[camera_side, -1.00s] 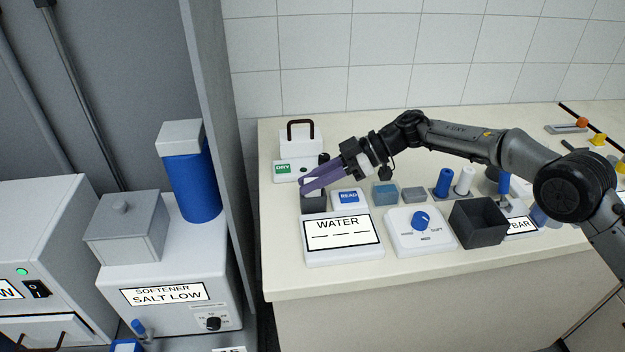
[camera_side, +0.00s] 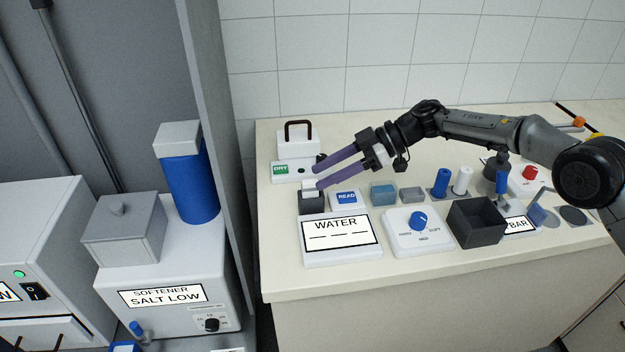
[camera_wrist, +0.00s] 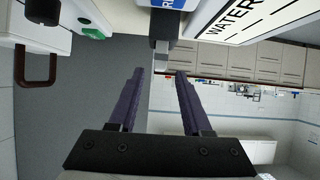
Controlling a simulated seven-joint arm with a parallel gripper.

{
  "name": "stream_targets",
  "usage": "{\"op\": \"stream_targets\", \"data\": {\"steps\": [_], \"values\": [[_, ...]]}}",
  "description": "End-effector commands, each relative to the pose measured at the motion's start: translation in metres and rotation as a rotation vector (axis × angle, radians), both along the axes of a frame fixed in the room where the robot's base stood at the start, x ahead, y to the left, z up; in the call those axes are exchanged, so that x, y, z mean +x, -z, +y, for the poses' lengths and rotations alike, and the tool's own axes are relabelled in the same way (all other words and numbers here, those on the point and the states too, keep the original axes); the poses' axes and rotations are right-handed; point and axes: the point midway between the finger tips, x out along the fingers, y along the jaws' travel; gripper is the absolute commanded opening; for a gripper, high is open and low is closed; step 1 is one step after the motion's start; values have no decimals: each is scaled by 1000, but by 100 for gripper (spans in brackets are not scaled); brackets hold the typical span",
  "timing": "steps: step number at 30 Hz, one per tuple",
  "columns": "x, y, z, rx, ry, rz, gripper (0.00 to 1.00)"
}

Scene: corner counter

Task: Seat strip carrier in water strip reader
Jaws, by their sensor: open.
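The water strip reader shows as a white WATER display panel (camera_side: 341,240), a white block with a blue READ button (camera_side: 347,199) and a dark slotted block (camera_side: 311,204) at its left. A small white piece, apparently the strip carrier (camera_side: 310,186), stands upright in the top of the dark block. How deep it sits cannot be told. My gripper (camera_side: 317,178) is open and empty, its purple fingers spread just right of and above the white piece. In the wrist view the open fingers (camera_wrist: 160,72) point at the dark block (camera_wrist: 161,27), with a gap between.
A white DRY unit (camera_side: 293,170) with a brown handle stands behind the reader. The counter's left edge lies close to the reader.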

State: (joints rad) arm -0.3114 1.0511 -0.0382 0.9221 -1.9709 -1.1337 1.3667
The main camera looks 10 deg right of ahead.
Motion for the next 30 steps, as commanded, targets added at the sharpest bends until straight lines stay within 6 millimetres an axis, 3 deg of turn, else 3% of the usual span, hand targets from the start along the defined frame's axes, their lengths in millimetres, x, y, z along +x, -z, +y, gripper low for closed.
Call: {"op": "stream_targets", "data": {"steps": [6,12,25,28,30], "values": [[1,-23,-41,0,4,-2,49],[0,-34,-64,0,1,0,49],[1,-44,-71,7,10,-9,49],[9,-70,-74,43,70,-66,49],[19,-103,-80,88,153,-135,49]]}}
